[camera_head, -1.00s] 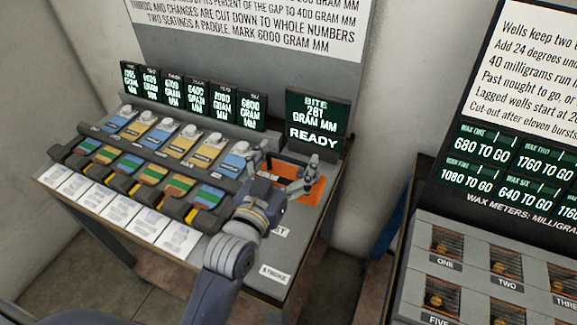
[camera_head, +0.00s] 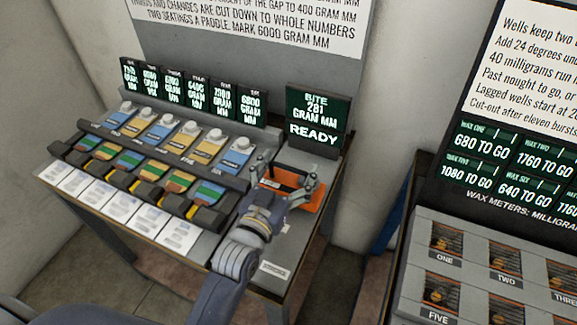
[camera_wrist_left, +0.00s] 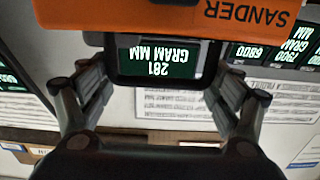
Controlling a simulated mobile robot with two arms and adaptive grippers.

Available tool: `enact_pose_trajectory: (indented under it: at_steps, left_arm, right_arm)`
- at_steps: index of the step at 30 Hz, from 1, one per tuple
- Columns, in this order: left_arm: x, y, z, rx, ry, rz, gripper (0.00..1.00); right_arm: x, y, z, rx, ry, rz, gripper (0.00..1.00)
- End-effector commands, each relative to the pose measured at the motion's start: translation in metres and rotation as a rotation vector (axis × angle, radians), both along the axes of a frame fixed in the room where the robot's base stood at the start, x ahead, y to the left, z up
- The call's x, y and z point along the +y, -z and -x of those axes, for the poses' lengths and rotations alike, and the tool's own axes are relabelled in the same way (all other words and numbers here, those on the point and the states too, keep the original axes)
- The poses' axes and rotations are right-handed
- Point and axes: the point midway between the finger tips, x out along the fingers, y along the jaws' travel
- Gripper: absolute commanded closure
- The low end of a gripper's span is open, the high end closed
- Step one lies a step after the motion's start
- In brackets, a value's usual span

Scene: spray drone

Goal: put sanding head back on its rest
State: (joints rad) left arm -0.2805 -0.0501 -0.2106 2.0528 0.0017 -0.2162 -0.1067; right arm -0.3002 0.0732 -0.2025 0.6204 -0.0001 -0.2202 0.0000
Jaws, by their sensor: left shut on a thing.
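The sanding head is an orange block (camera_head: 306,197) over the right end of the grey bench, below the READY screen. In the left wrist view its orange body (camera_wrist_left: 245,28) carries the word SANDER. My left gripper (camera_head: 284,182) is shut on it, with its fingers at both sides of the dark handle (camera_wrist_left: 122,70). The fingers and wrist cover part of the head in the head view. The rest cannot be made out clearly, and I cannot tell whether the head touches the bench. My right gripper is not in view.
A row of striped paddles (camera_head: 152,170) with blue and yellow blocks behind lies left of the gripper. Small screens (camera_head: 196,93) stand along the back. A STROKE label (camera_head: 276,268) marks the bench's front right corner. A wax meter console (camera_head: 470,245) stands at right.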

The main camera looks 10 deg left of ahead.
Motion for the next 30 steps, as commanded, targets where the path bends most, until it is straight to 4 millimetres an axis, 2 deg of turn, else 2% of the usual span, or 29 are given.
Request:
enact_pose_trajectory:
  at_steps: [5, 6, 8, 21, 26, 27, 30]
  left_arm:
    - [0.0, 0.0, 0.0, -0.007, 0.0, 0.001, 0.81]
    - [0.0, 0.003, 0.0, -0.001, 0.0, 0.0, 0.14]
    - [0.0, 0.003, 0.0, -0.001, 0.0, 0.0, 0.01]
    - [0.0, 0.002, 0.0, -0.001, 0.0, 0.0, 0.0]
    - [0.0, -0.014, 0.0, -0.005, 0.0, 0.002, 0.0]
    - [0.001, -0.008, 0.006, 0.002, 0.0, 0.0, 0.0]
    - [0.005, -0.006, 0.024, 0.002, 0.0, 0.0, 0.0]
  right_arm:
    - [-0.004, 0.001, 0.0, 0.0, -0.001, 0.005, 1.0]
    - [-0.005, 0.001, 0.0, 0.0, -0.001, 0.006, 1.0]
    - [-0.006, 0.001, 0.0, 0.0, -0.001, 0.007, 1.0]
    - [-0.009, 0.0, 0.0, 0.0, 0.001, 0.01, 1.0]
    - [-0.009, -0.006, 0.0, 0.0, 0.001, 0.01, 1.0]
    - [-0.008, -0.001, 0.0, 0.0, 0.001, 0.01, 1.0]
    - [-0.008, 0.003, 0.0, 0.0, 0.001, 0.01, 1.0]
